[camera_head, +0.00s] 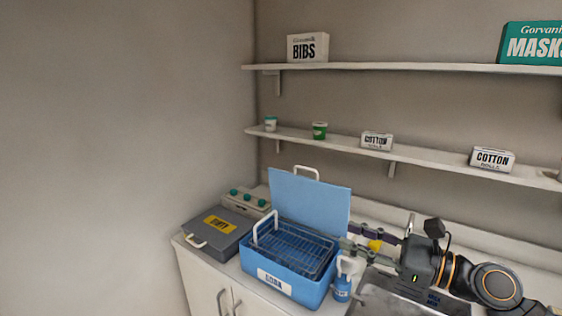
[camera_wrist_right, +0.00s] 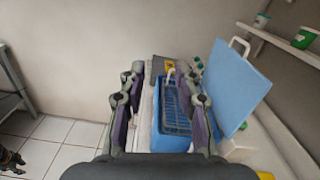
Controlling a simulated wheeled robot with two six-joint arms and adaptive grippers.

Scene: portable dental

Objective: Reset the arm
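My right gripper (camera_head: 352,236) reaches in from the right at the right side of the blue SOAK box (camera_head: 290,287). Its two fingers are spread with nothing between them, and they show apart in the right wrist view (camera_wrist_right: 162,128). The box's lid (camera_head: 312,205) stands raised behind it, and a wire basket (camera_head: 295,248) with a white handle sits inside. A dark mechanical part at the lower left edge of the wrist view (camera_wrist_right: 11,162) may be my left gripper; it is too small and cut off to tell its state.
A blue pump bottle (camera_head: 342,288) stands right of the box, close below my right gripper. A grey DIRTY box (camera_head: 215,236) is at left. Shelves (camera_head: 420,165) with cartons and cups run along the wall.

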